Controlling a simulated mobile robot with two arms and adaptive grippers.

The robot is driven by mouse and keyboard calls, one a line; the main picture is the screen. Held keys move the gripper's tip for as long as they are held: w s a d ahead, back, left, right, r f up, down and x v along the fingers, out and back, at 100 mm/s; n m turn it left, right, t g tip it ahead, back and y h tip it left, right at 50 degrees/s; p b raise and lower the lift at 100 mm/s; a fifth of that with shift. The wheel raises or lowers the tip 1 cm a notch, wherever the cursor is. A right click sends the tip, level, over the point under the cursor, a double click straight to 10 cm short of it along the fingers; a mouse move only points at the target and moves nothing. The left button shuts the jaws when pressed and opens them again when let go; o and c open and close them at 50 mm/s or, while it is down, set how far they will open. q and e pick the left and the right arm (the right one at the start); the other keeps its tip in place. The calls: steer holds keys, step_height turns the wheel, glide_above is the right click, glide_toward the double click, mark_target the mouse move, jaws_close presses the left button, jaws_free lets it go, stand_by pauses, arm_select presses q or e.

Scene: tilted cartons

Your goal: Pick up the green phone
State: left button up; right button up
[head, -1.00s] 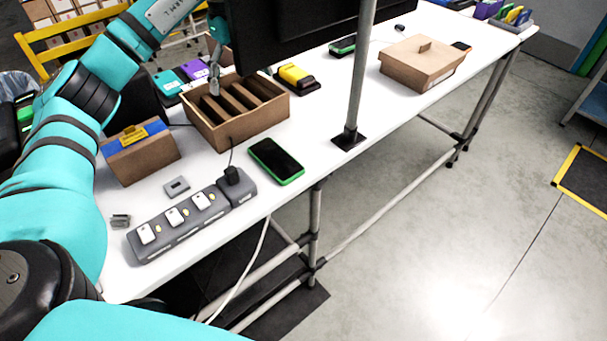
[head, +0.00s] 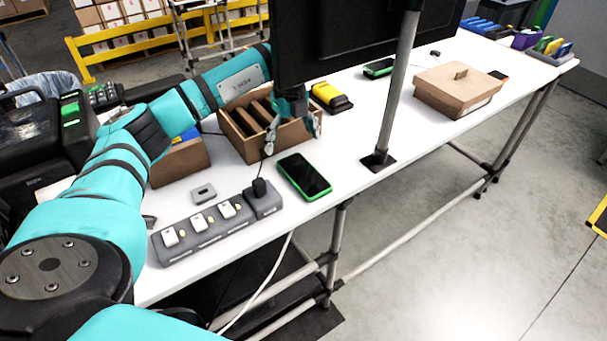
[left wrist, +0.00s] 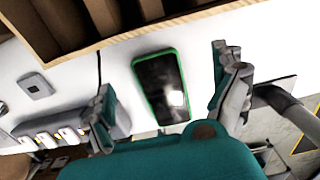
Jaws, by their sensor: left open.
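The green phone (head: 304,177) has a black screen and a green edge. It lies flat, screen up, near the front edge of the white table, just right of the power strip. In the left wrist view the green phone (left wrist: 161,88) shows between the spread fingers. My left gripper (head: 291,137) is above the table at the right front corner of the divided carton, behind the phone. In the left wrist view the left gripper (left wrist: 170,92) is open and empty, with its fingers on either side of the phone's outline. My right gripper is not seen.
A grey power strip (head: 209,231) and a plug lie left of the phone. The divided carton (head: 241,143) stands behind it. A metal post (head: 396,95) rises to the right, below a dark monitor (head: 365,40). A second phone (head: 380,68) lies farther back.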

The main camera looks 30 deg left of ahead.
mark_target(289, 158)
arm_select(q)
steer(key=f, duration=0.3)
steer(key=shift+s+a+f+p, duration=0.35)
steer(key=shift+f, duration=0.05)
steer(key=shift+w+f, duration=0.1)
steer(key=shift+f, duration=0.55)
steer(key=c, duration=1.4)
